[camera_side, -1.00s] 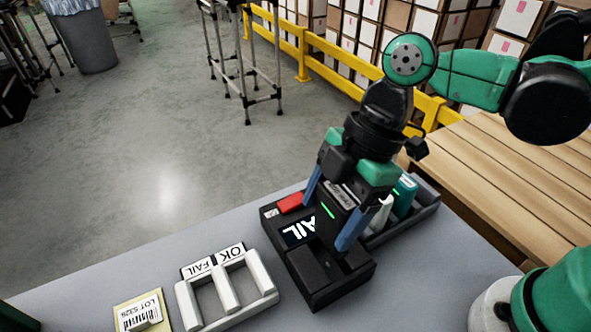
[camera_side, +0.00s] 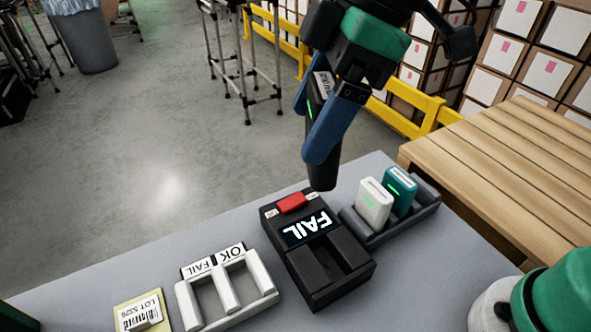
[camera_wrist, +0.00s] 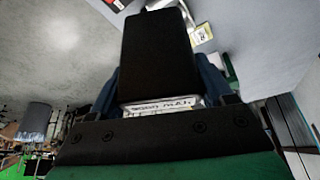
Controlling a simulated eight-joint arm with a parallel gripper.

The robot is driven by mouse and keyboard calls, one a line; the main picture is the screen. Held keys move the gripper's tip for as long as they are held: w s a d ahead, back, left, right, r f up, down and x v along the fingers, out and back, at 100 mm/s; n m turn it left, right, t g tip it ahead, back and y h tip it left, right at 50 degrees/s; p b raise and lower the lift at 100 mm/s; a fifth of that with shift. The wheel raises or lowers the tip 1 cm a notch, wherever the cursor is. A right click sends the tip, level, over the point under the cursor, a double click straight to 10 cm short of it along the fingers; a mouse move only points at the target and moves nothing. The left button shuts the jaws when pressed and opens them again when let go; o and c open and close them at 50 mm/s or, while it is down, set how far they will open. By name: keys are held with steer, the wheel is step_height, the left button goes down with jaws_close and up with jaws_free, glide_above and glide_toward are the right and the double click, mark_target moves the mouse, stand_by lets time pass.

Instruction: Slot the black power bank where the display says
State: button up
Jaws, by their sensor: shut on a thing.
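My gripper (camera_side: 316,142) is shut on the black power bank (camera_side: 323,176) and holds it tilted in the air, above and behind the tester. In the wrist view the power bank (camera_wrist: 157,55) fills the space between the blue fingers, with a white printed label at its near end. The black tester (camera_side: 338,270) has an empty bay, and its display (camera_side: 308,228) reads FAIL. The white two-slot tray (camera_side: 267,291) stands left of the tester. Its label plate (camera_side: 213,262) marks the left slot FAIL and the right slot OK; both slots look empty.
A dark rack (camera_side: 405,229) right of the tester holds a white power bank (camera_side: 374,205) and a teal one (camera_side: 402,192). A red button (camera_side: 291,203) sits on the tester. A yellow lot card (camera_side: 140,313) lies left of the tray. A wooden pallet (camera_side: 500,165) stands behind.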

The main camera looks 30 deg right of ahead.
steer(key=w+a+f+m+t+h, duration=0.2)
steer(key=a+m, duration=0.2)
steer(key=m, duration=0.4)
steer(key=m+g+h, duration=0.4)
steer(key=m+h, duration=0.3)
steer(key=m, duration=1.6)
glide_above(220, 288)
steer(key=a, duration=0.1)
step_height(220, 288, down, 11)
steer(key=shift+a+f, duration=0.15)
steer(key=shift+f, duration=3.15)
steer(key=shift+f, duration=0.2)
steer(key=o, duration=1.2)
steer(key=shift+c, duration=0.8)
